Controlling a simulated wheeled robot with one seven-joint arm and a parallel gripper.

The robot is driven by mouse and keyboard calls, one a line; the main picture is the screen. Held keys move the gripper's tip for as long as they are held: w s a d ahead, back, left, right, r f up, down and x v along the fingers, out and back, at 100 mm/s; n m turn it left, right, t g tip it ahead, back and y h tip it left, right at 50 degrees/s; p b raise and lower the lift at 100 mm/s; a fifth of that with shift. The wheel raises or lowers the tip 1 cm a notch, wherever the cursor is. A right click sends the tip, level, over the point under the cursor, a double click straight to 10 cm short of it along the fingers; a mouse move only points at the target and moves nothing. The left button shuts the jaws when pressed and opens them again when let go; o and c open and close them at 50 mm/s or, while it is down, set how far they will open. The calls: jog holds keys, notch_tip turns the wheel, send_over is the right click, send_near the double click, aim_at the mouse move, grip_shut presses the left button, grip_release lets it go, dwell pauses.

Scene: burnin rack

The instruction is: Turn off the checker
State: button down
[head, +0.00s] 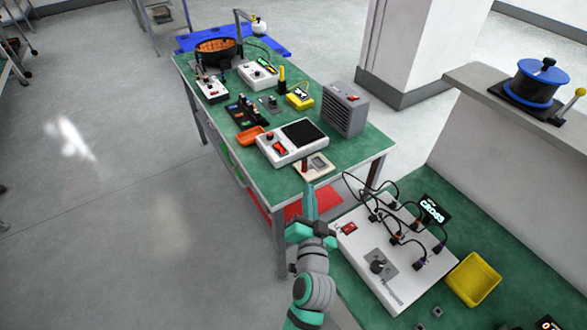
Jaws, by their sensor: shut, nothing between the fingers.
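A white box (366,293) with several black cables plugged into its top lies on the nearer green bench and looks like the checker. It has a red rocker switch (349,228) at its upper left corner and a dark rotary knob (378,266) on a grey plate. A small black display (434,209) at its back right is lit and reads "CROSS". My gripper (310,190) is shut and empty. In the picture it is up and left of the red switch, by the far table's near corner. Its height above the surfaces is hard to judge.
The far green table (349,152) holds a white unit with a black grille (290,143), a grey vented box (345,110) and several small devices. A yellow bin (473,280) stands right of the white box. A blue spool (538,82) sits on the ledge. Floor at left is clear.

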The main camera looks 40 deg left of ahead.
jog(key=s+d+f+m+t+h, duration=0.2)
jog(key=s+d+f+m+h, duration=0.2)
jog(key=s+d+f+h, duration=0.7)
jog(key=s+d+n, duration=0.4)
jog(key=s+d, duration=1.2)
jog(key=s, duration=0.3)
jog(key=shift+s+r+g, duration=0.2)
jog(key=shift+r+g, duration=0.15)
jog(key=shift+g, duration=0.05)
